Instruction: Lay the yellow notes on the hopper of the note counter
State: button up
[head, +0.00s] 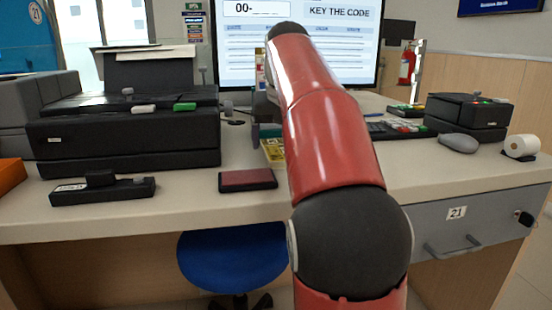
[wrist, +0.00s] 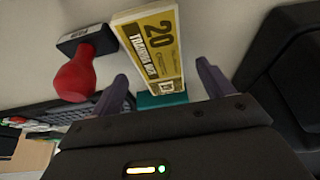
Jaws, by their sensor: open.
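The yellow notes (wrist: 150,45) lie as a bundle marked 20 on the counter in the wrist view, with a teal item (wrist: 160,99) at their near end. In the head view only a yellow part (head: 272,150) shows left of my arm, which hides the rest. My gripper (wrist: 164,82) is open and empty, its fingers apart on either side of the bundle's near end; whether they touch it I cannot tell. A large black machine with a raised back tray (head: 125,140) stands at the left in the head view; I cannot tell for certain whether it is the note counter.
A red-handled stamp (wrist: 75,80) is beside the notes. The monitor (head: 235,50) stands behind.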

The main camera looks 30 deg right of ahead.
jog(key=shift+x, duration=1.05)
jog(key=c, duration=1.1)
jog(key=shift+r, duration=0.1)
jog(key=shift+c, duration=0.2)
